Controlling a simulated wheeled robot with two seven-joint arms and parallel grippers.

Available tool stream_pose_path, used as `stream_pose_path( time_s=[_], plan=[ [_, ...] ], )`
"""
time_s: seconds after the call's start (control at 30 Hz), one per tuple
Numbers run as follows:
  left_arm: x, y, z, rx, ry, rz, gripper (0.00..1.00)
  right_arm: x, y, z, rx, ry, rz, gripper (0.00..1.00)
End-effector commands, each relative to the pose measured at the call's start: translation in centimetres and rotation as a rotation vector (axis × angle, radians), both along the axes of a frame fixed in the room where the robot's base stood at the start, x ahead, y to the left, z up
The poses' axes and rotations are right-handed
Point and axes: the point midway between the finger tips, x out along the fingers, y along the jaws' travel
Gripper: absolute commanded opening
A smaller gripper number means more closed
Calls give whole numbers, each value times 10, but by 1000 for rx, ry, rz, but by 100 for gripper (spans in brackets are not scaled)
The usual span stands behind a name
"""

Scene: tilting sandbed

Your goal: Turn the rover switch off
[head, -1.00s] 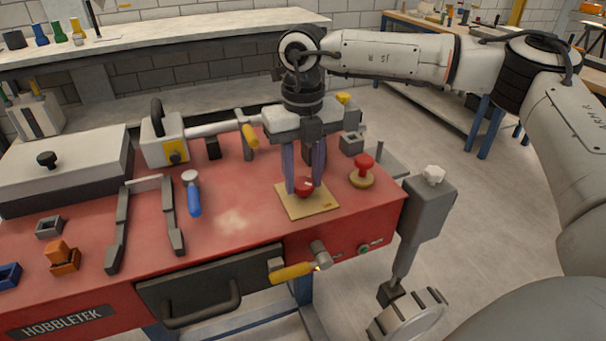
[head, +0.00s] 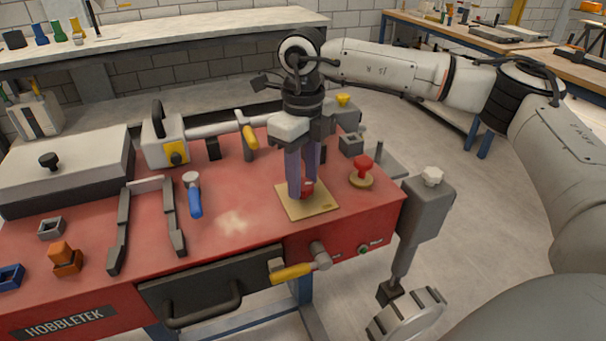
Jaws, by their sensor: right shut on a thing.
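A red knob (head: 308,188) sits on a tan square plate (head: 322,208) near the right front of the red bench top. My right gripper (head: 302,192) points straight down over the plate. Its purple-grey fingers are shut on the red knob, which is mostly hidden behind them. Small dark lettering on the plate's front corner is too small to read, so I cannot confirm that this is the rover switch. My left gripper is out of view.
A red mushroom-shaped button (head: 362,165) on a round tan base stands right of the plate. A yellow-handled valve (head: 292,271) and a green button (head: 363,249) are on the bench front. A blue-handled tool (head: 194,197) lies to the left. The bench top between is clear.

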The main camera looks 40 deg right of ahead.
Motion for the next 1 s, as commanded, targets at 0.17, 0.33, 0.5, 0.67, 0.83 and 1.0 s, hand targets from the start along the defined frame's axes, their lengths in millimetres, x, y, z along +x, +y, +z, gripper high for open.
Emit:
stream_pose_path(
  time_s=[0.17, 0.33, 0.5, 0.67, 0.83, 1.0],
  plan=[
    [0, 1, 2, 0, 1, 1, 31, 0, 0, 1, 1, -2, 166, 12],
    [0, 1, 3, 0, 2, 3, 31, 1, 0, 1, 0, -3, 327, 12],
    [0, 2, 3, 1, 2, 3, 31, 1, 0, 1, -1, -3, 489, 12],
    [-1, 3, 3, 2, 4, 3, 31, 1, 0, 1, 0, -3, 639, 12],
    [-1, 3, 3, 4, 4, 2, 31, 1, 0, 1, -1, -5, 782, 12],
    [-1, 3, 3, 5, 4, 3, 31, 1, 1, 1, 0, -5, 898, 12]
  ],
)
